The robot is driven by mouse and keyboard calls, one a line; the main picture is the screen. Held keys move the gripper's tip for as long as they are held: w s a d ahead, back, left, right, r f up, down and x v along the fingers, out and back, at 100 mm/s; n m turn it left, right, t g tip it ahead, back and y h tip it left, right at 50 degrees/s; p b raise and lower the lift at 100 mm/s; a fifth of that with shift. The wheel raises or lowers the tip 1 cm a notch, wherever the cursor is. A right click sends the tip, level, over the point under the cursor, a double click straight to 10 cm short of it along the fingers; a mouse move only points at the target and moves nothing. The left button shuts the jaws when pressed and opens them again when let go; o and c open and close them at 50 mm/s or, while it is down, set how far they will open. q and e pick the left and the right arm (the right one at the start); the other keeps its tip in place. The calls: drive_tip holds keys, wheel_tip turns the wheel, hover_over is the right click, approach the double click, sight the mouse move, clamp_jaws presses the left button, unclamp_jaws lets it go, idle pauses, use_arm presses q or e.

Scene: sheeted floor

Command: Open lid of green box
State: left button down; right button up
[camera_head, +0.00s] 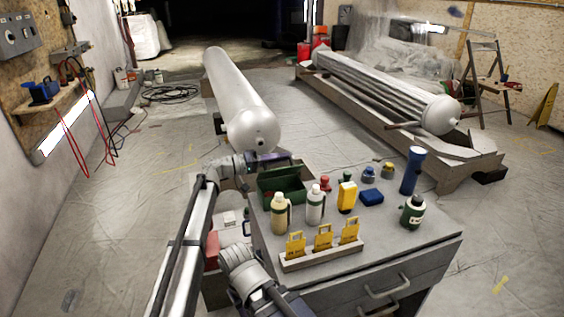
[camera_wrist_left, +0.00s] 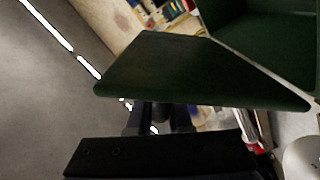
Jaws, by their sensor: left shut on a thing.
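The green box (camera_head: 284,194) stands at the back left of the grey cabinet top. Its dark inside shows from above, and the green lid (camera_head: 281,170) appears raised at its back side. In the left wrist view the lid (camera_wrist_left: 195,72) is a broad dark green panel across the middle, with part of the box (camera_wrist_left: 265,25) at upper right. My left gripper (camera_head: 262,161) is at the back of the box, shut on the lid. Its fingers (camera_wrist_left: 160,116) are partly hidden by the panel in the wrist view. My right gripper is not in view.
Bottles (camera_head: 280,213), a yellow container (camera_head: 347,197), a blue cylinder (camera_head: 411,171) and a dark green jar (camera_head: 412,212) crowd the cabinet top (camera_head: 395,245). A rack of yellow tags (camera_head: 322,257) stands at the front. A large white tank (camera_head: 240,100) lies behind.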

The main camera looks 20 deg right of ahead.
use_arm(q)
drive_tip(key=shift+w+a+f+n+b, duration=0.1)
drive_tip(key=shift+w+f+n+b, duration=0.1)
drive_tip(key=shift+w+n, duration=0.7)
drive_tip(key=shift+w+d+f+n+b, duration=0.15)
drive_tip(key=shift+w+n, duration=0.4)
drive_tip(key=shift+n, duration=0.75)
drive_tip(key=shift+w+a+f+n+b, duration=0.15)
drive_tip(key=shift+w+f+n, duration=0.1)
drive_tip(key=shift+w+n, duration=0.65)
drive_tip(key=shift+s+n, duration=0.15)
drive_tip(key=shift+n, duration=0.15)
drive_tip(key=c, duration=0.8)
unclamp_jaws()
drive_tip(key=shift+c, duration=0.2)
drive_tip(key=a, duration=0.7)
drive_tip(key=shift+a, duration=0.4)
drive_tip(key=shift+s, duration=0.1)
drive_tip(key=shift+a, duration=0.1)
